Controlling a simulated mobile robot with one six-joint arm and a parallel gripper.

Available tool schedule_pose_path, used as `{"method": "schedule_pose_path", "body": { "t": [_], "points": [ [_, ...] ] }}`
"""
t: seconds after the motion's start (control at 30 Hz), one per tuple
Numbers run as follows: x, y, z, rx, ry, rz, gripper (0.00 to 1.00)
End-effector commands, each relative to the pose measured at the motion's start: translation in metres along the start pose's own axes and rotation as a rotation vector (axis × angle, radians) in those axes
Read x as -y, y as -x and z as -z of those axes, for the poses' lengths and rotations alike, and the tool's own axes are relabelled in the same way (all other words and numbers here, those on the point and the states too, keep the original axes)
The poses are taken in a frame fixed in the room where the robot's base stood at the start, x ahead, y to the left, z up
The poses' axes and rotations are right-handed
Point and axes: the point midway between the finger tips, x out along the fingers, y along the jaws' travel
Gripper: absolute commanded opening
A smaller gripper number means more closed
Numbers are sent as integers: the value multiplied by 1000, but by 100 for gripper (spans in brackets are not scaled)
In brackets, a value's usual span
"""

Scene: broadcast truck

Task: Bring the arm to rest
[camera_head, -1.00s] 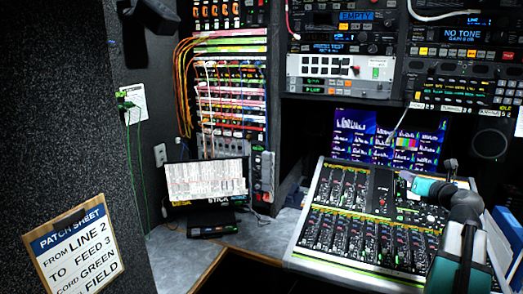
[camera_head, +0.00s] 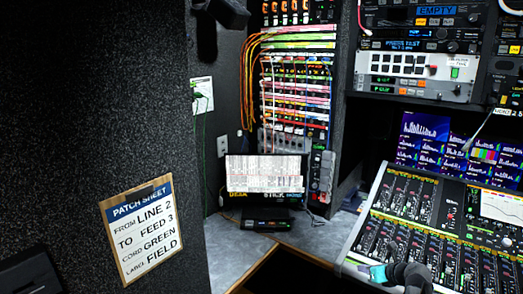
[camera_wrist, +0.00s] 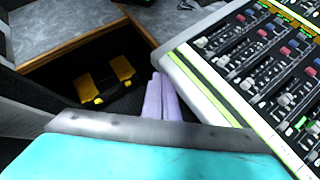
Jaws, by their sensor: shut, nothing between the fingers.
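My gripper (camera_wrist: 160,84) shows in the wrist view as two pale lilac fingers pressed together, with nothing between them. It is beside the front-left edge of the mixing console (camera_wrist: 196,80), above a dark gap below the desk. Part of my arm, grey with a teal end, shows in the head view at the lower right, in front of the console (camera_head: 440,225). The fingers are not clear there.
A patch sheet (camera_head: 143,232) hangs on the dark wall at left. A small monitor (camera_head: 264,174) stands on the grey desk (camera_head: 215,255), before a patch bay (camera_head: 297,100) with orange cords. A yellow-and-black object (camera_wrist: 107,82) lies low in the gap.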

Motion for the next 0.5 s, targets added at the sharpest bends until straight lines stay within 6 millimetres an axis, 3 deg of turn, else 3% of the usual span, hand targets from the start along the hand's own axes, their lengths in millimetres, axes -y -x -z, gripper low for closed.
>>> {"method": "schedule_pose_path", "body": {
  "t": [0.03,0.2,0.5],
  "points": [
    [-17,-15,18,-33,28,-26,0],
    [-63,-51,72,-131,143,-100,0],
    [-142,-93,174,-298,380,-253,0]
  ]
}}
